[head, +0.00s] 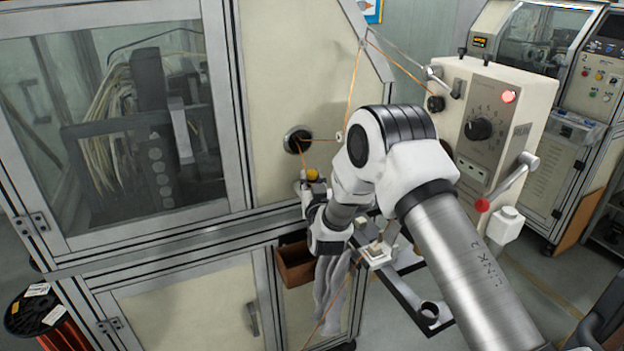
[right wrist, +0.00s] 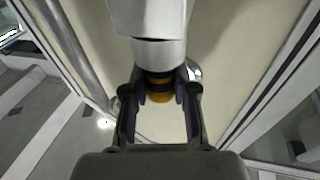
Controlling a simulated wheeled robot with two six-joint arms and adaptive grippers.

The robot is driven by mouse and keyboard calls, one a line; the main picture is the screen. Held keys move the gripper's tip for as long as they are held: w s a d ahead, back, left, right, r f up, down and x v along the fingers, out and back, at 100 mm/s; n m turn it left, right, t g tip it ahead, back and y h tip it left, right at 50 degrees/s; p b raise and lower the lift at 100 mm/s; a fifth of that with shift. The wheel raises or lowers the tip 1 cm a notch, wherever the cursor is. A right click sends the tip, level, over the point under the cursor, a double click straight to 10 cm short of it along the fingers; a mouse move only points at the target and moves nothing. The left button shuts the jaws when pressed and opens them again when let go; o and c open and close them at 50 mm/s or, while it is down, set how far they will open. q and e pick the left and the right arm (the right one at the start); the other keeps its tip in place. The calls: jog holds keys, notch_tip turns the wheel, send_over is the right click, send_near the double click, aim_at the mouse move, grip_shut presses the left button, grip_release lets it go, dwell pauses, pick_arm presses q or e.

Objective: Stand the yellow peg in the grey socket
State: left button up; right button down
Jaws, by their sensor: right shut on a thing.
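The yellow peg (head: 312,174) shows in the head view as a small yellow top at my right gripper (head: 309,189), in front of the cream panel. In the right wrist view the peg (right wrist: 160,97) has a dark band and sits between the two fingers of my right gripper (right wrist: 160,102), which is shut on it. A silver-grey cylinder (right wrist: 160,53) on a white block is lined up with the peg there; I cannot tell whether it is the socket or whether they touch. I cannot make out the grey socket for certain in the head view. My left gripper is not in view.
A round dark port (head: 298,140) with copper wire is just above the gripper. A brown bin (head: 295,264) hangs below. A white control box (head: 492,130) with a red-knobbed lever stands to the right. A dark frame with a grey ring (head: 430,312) lies lower right.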

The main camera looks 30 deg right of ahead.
dwell(0.3)
jog(key=c, duration=0.8)
grip_release()
jog(key=shift+c, duration=0.2)
jog(key=shift+f, duration=0.1)
